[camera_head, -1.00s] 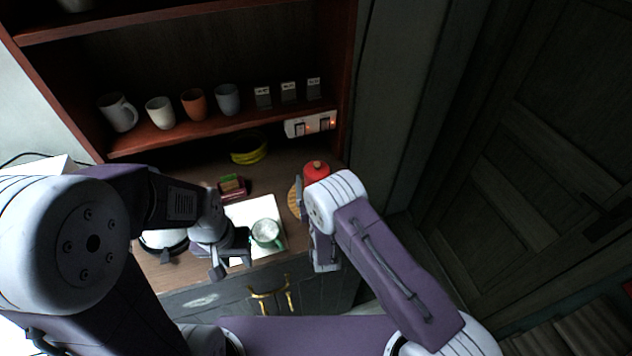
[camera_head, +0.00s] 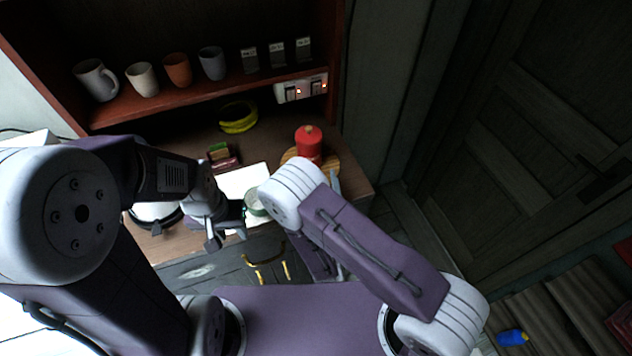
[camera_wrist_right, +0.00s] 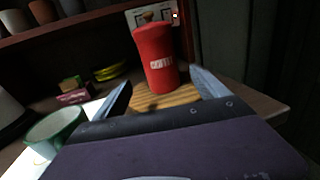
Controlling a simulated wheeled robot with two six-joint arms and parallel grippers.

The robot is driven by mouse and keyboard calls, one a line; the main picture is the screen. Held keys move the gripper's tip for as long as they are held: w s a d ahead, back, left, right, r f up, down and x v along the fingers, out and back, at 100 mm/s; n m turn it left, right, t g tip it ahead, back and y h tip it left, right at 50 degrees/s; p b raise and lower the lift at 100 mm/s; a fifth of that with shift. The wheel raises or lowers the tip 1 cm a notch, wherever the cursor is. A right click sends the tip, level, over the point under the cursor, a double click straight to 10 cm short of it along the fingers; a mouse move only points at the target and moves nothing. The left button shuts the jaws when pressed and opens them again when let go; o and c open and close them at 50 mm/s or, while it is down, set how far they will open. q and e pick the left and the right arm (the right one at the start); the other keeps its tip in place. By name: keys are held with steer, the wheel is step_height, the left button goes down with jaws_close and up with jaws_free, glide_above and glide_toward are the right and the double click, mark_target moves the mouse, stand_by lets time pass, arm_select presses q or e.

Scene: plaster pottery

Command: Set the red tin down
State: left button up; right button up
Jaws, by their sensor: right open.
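The red tin (camera_head: 308,142) stands upright on a round wooden board (camera_head: 332,158) at the right end of the counter. In the right wrist view the tin (camera_wrist_right: 156,62) is just beyond my right gripper (camera_wrist_right: 162,90), whose two fingers are spread with a clear gap. The fingers do not appear to touch the tin. In the head view my right arm hides most of that gripper and part of the board. My left gripper (camera_head: 227,238) looks open and empty, low in front of the counter near the green-and-white mug (camera_wrist_right: 54,132).
A white sheet (camera_head: 243,180), a small dark red box (camera_head: 224,162) and a yellow coil (camera_head: 238,117) lie on the counter. A switched socket strip (camera_head: 301,88) is on the wall behind the tin. Several mugs stand on the shelf above. A blue object (camera_head: 512,338) is at lower right.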

steer(key=d+r+m+h, duration=0.1)
steer(key=d, duration=0.1)
steer(key=w+d+m+h, duration=0.1)
steer(key=d+h, duration=0.1)
steer(key=d+r+m+h, duration=0.1)
steer(key=d+h, duration=0.1)
steer(key=d, duration=0.1)
steer(key=shift+w+r, duration=0.3)
steer(key=shift+w, duration=0.1)
steer(key=s+d+r+m+g+h, duration=0.25)
steer(key=d+m+g+h, duration=0.3)
steer(key=d, duration=0.35)
steer(key=s+d+r+m+g+h, duration=0.1)
steer(key=s+d+m+g+h, duration=0.4)
steer(key=d, duration=0.4)
steer(key=s+d+f+m+g, duration=0.1)
steer(key=s+d+m+g, duration=0.3)
steer(key=s+m+g, duration=0.25)
steer(key=s+a+f+m+g+y, duration=0.2)
steer(key=s+a+m+y, duration=0.1)
steer(key=s+m+y, duration=0.15)
steer(key=s+a+f+m+g+y, duration=0.2)
steer(key=s+a+f+m+y, duration=0.15)
steer(key=s+m, duration=0.2)
steer(key=w+a+r+m+t+y, duration=0.3)
steer(key=w+a+m+t+y, duration=0.1)
steer(key=w+a+m+y, duration=0.2)
steer(key=shift+w+a+m, duration=0.3)
steer(key=shift+w+m, duration=0.4)
steer(key=shift+w, duration=0.05)
